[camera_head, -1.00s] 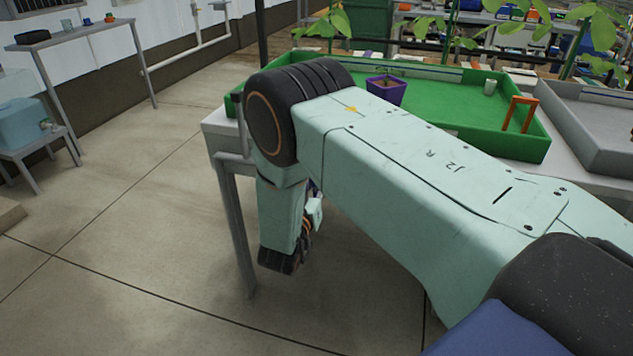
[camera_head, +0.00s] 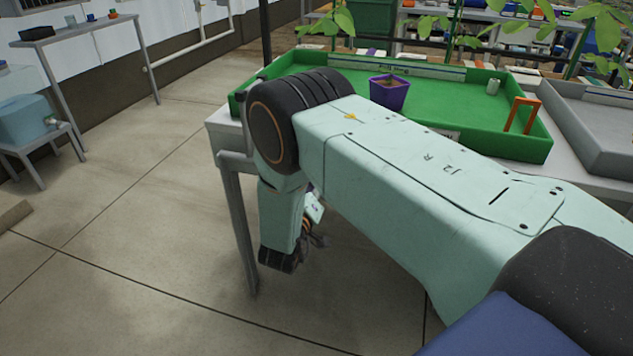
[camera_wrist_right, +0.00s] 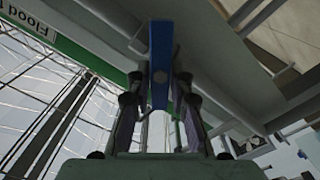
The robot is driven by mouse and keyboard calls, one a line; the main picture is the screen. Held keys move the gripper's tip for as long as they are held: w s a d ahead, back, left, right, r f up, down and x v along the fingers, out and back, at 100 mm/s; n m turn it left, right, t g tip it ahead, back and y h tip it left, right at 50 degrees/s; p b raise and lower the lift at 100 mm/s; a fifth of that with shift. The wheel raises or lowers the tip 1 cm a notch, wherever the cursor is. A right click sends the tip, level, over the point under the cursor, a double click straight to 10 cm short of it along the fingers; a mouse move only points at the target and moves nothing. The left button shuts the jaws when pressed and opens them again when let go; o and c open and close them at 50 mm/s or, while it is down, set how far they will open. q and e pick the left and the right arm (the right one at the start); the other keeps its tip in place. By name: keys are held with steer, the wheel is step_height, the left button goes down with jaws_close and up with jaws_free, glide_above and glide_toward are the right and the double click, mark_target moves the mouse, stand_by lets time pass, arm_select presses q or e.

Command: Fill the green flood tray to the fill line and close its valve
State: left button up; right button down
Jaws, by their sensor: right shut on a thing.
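The green flood tray (camera_head: 450,110) lies on a bench behind my right arm in the head view. A pale strip with a dark line (camera_head: 425,71) runs along its back wall; I cannot make out a water level. In the right wrist view, the tray's green side (camera_wrist_right: 75,50) carries a white label with upside-down "Flood t" lettering. My right gripper (camera_wrist_right: 158,88) is shut on a blue valve handle (camera_wrist_right: 160,55) under the bench. In the head view the right arm hangs past the bench's front left corner and mostly hides that gripper. My left gripper is out of view.
A bench leg (camera_head: 238,225) is close to my wrist.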

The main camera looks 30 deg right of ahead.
steer(key=shift+f, duration=0.1)
steer(key=c, duration=1.3)
jaws_free()
steer(key=shift+a, duration=0.1)
steer(key=v, duration=0.7)
steer(key=shift+s+a, duration=0.15)
